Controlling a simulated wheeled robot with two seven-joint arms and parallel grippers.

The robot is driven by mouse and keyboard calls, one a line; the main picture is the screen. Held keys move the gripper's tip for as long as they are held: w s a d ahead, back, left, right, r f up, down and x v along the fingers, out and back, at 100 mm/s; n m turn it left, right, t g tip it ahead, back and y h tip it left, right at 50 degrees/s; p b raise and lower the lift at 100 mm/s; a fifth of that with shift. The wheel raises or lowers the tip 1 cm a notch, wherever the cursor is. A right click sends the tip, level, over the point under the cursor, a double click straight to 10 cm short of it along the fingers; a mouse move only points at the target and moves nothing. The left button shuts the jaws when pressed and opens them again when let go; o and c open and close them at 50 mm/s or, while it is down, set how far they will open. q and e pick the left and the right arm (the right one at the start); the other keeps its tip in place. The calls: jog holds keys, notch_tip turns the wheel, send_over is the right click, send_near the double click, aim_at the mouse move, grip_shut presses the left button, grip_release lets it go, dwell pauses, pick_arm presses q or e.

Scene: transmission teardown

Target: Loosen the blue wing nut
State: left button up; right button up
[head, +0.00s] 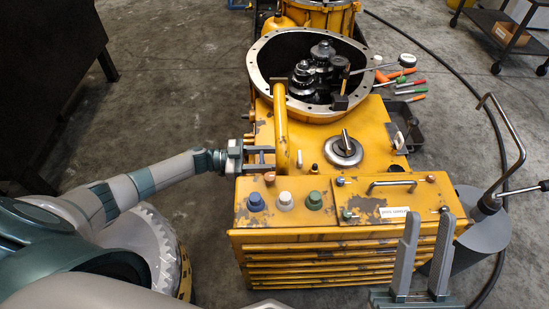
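The blue nut (256,202) sits on the top left front of the yellow machine housing (300,233). It looks like a small rounded knob; its wings cannot be made out. A white one (285,201) and a green one (314,200) stand to its right in a row. My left gripper (272,159) reaches in from the left, behind and above the blue nut in the picture. Its two fingers are apart with nothing visible between them, close to a yellow curved pipe. My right gripper (429,215) points up at the lower right, fingers apart and empty, in front of the housing.
The yellow curved pipe (281,125) rises beside my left fingers. A round open casing (268,87) with dark gears stands behind. A labelled hatch (393,196) with a bar handle lies to the right. A grey cylinder (486,235) with bent rods stands farther right.

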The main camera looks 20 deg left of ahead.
pick_arm(q)
jog(key=shift+r, duration=0.1)
jog(key=n+t+p, duration=0.1)
jog(key=n+t+y+p, duration=0.1)
jog(key=p, duration=0.1)
jog(key=shift+w+a+t+y+p, duration=0.15)
jog(key=shift+w+t+y+p, duration=0.15)
jog(key=shift+t, duration=0.1)
jog(key=shift+w+a+n+t+y+p, duration=0.1)
jog(key=shift+w+n+t+y+p, duration=0.05)
jog(key=shift+n+t+y+p, duration=0.45)
jog(key=shift+w+a+n+t+y+p, duration=0.15)
jog(key=shift+n+t+y+p, duration=0.45)
jog(key=shift+p, duration=0.3)
jog(key=shift+a, duration=0.1)
pick_arm(e)
notch_tip(320, 180, down, 20)
jog(key=w+g+h, duration=0.2)
jog(key=g+h, duration=0.1)
jog(key=g, duration=1)
jog(key=shift+w+f+h, duration=0.15)
jog(key=shift+f+h, duration=0.1)
jog(key=shift+h, duration=0.15)
jog(key=shift+a, duration=0.1)
pick_arm(q)
jog(key=o, duration=1)
jog(key=shift+o, duration=0.2)
